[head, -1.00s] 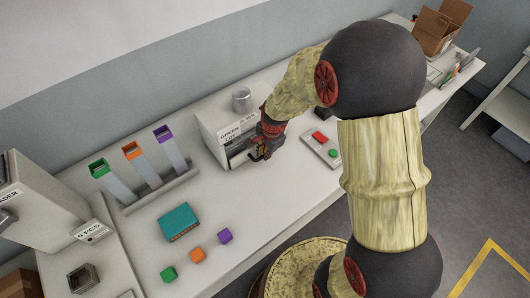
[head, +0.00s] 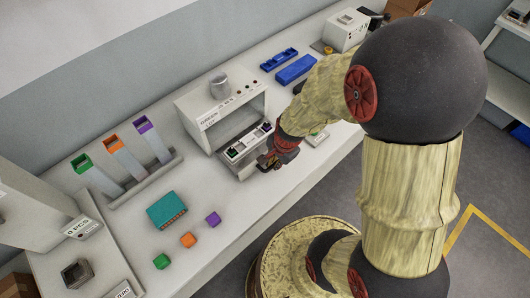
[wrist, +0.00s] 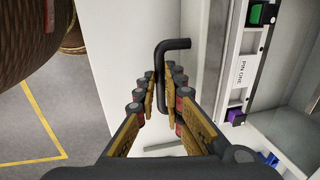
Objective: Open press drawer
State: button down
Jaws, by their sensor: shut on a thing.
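The press (head: 190,100) is a white box with a sign reading GREEN on its front and a grey cylinder (head: 218,85) on top. Its drawer (head: 243,152) stands pulled out from the open front. A green block (wrist: 262,14) and a purple block (wrist: 236,116) sit in the drawer beside a PIN ONE label. The drawer's black bent handle (wrist: 174,44) runs between my fingers in the wrist view. My gripper (wrist: 160,95) is shut on the handle, and in the head view it (head: 268,160) is at the drawer's front right side.
Blue trays (head: 296,69) lie at the back right.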

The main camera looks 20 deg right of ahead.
jog(key=shift+s+d, duration=0.2)
jog(key=shift+s, duration=0.3)
jog(key=shift+s+d, duration=0.15)
jog(key=shift+s, duration=0.35)
jog(key=c, duration=2)
grip_release()
jog(key=shift+o, duration=0.6)
notch_tip(320, 180, up, 12)
jog(key=s, duration=0.2)
jog(key=shift+d, duration=0.35)
jog(key=shift+s+f, duration=0.1)
jog(key=shift+f, duration=0.05)
